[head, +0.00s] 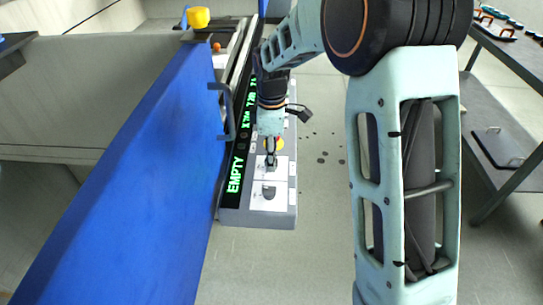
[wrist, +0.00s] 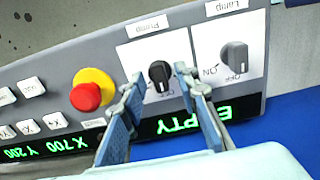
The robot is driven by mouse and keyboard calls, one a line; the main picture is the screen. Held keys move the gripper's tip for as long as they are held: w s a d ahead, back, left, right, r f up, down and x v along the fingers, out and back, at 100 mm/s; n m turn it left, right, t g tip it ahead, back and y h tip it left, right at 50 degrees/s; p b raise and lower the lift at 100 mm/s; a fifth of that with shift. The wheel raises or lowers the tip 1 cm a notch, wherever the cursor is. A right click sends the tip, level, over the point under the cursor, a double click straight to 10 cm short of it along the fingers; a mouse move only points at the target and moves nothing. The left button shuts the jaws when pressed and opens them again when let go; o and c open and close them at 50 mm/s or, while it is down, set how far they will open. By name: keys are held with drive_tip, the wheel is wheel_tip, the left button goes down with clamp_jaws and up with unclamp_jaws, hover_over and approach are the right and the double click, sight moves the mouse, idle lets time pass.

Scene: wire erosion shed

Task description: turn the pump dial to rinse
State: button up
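The pump dial (wrist: 159,73) is a small black knob on a white plate marked "Pump", upside down in the wrist view. An "OFF" mark shows beside it; I cannot read a rinse mark. My gripper (wrist: 159,78) is open, with one blue-grey finger on each side of the dial. I cannot tell whether either finger touches it. In the head view my gripper (head: 271,152) points down at the control panel (head: 258,218), and the pump dial is largely hidden there.
The similar lamp dial (wrist: 236,55) sits close on the right, with "ON" and "OFF" marks. A red stop button (wrist: 86,96) on yellow and white keys (wrist: 30,87) are to the left. A green-lettered display (wrist: 180,122) reads "EMPTY". A blue panel (head: 150,170) borders the console.

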clamp_jaws()
drive_tip(key=shift+m, duration=0.3)
drive_tip(key=m+p, duration=0.1)
drive_tip(key=m, duration=0.9)
drive_tip(key=shift+p, duration=0.4)
drive_tip(key=shift+m, duration=0.3)
drive_tip(key=shift+o, duration=0.7)
unclamp_jaws()
